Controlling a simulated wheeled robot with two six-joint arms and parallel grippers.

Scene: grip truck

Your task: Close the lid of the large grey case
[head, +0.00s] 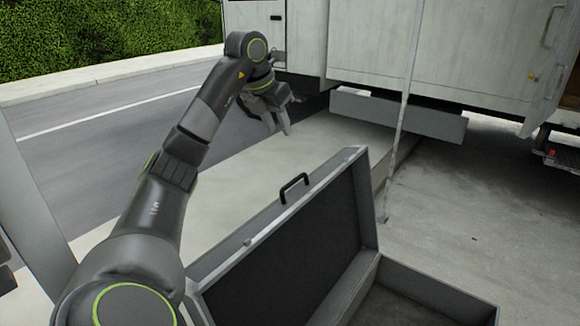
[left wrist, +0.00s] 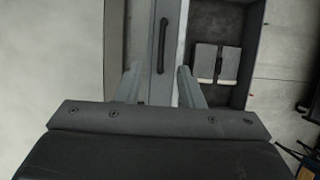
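The large grey case stands open in the head view, its lid (head: 290,245) raised with a black handle (head: 294,187) on the upper edge. The case body (head: 430,290) lies to the right of the lid, cut off by the bottom of the picture. My left gripper (head: 284,127) is above and beyond the lid, apart from it, fingers pointing down. In the left wrist view its fingers are spread and empty, with the lid's edge and the handle (left wrist: 164,47) showing between and ahead of them. My right gripper is in neither view.
A white truck (head: 460,50) stands at the back, with a grey box-like step (head: 398,115) under its side. A thin pale pole (head: 403,110) rises beyond the case. A kerb, road and hedge (head: 100,35) lie to the left. Two grey blocks (left wrist: 217,63) lie inside the case.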

